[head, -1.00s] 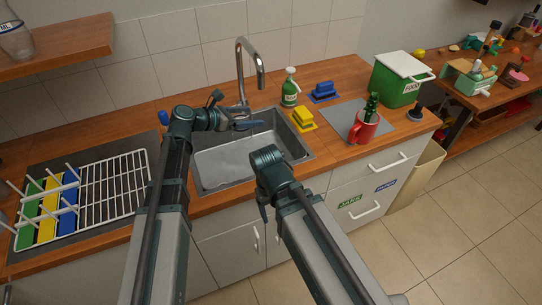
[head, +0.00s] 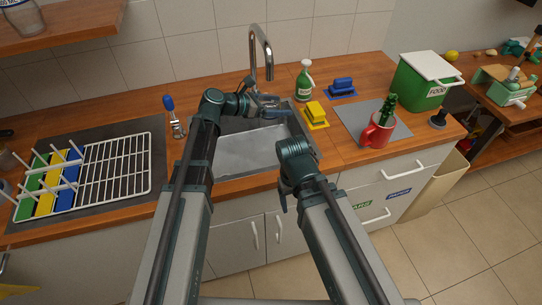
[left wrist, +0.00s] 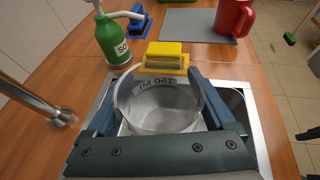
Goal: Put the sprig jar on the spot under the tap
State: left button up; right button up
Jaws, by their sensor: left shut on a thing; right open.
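My left gripper (head: 268,105) is over the back of the sink (head: 240,150), close to the tap (head: 262,55). In the left wrist view it is shut on a clear jar (left wrist: 160,108) marked 150 ML, apparently the sprig jar. No sprig shows in it. The spot under the tap is not clearly seen. My right gripper (head: 284,200) is open and empty before the sink's front edge.
A red mug (head: 377,132) is on a grey mat (head: 352,115). A dish rack (head: 115,165) and blue-handled brush (head: 172,115) are left.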

pick_arm(q)
jog(key=shift+d+f+b, duration=0.1)
jog(key=shift+f+b, duration=0.25)
jog(key=shift+f, duration=0.25)
notch_tip(320, 180, down, 4)
jog(key=b, duration=0.4)
notch_tip(320, 180, down, 10)
jog(key=b, duration=1)
jog(key=shift+f, duration=0.2)
jog(key=o, duration=1.4)
jog(key=shift+r, duration=0.1)
jog(key=shift+r, duration=0.1)
